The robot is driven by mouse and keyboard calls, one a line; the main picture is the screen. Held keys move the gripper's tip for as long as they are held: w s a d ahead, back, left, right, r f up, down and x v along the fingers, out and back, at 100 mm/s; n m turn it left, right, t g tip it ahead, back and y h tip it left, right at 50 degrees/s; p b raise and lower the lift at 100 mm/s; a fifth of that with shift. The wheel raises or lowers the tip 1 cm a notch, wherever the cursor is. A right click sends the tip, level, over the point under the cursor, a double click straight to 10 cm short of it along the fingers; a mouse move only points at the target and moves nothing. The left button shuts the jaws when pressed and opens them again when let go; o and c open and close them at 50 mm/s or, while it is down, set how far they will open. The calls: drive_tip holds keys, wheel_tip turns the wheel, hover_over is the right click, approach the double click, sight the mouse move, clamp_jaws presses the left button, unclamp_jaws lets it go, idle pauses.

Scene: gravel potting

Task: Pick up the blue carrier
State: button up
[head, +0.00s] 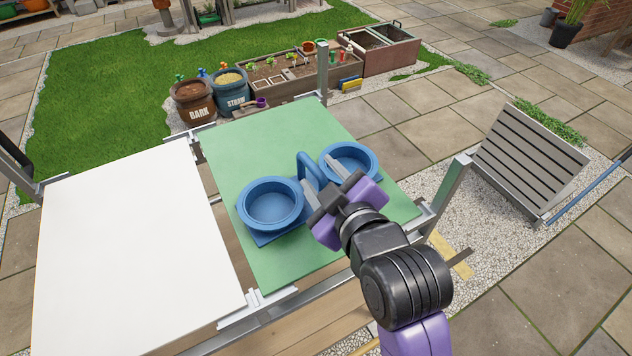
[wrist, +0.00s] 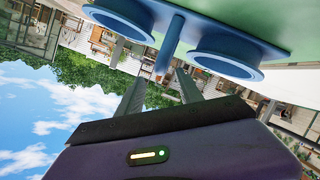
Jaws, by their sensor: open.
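The blue carrier (head: 272,203) stands on the green tabletop (head: 262,150). It has two round open cups on a flat base, with an upright handle (head: 307,172) between them. My gripper (head: 328,190) is open at the near right side of the handle, between the cups. In the wrist view, the handle (wrist: 169,45) reaches toward the space between my two fingers (wrist: 158,88), and the cups show on either side of it. I cannot tell whether the fingers touch the handle.
A white tabletop (head: 130,250) adjoins the green one on the left. A metal post (head: 452,183) rises at the right. The green top's far part is clear.

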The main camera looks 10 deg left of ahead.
sight(314, 172)
drive_tip(key=shift+p+x, duration=0.45)
drive_tip(key=shift+x, duration=2.55)
drive_tip(key=shift+s+f, duration=0.1)
drive_tip(key=shift+f, duration=0.05)
clamp_jaws()
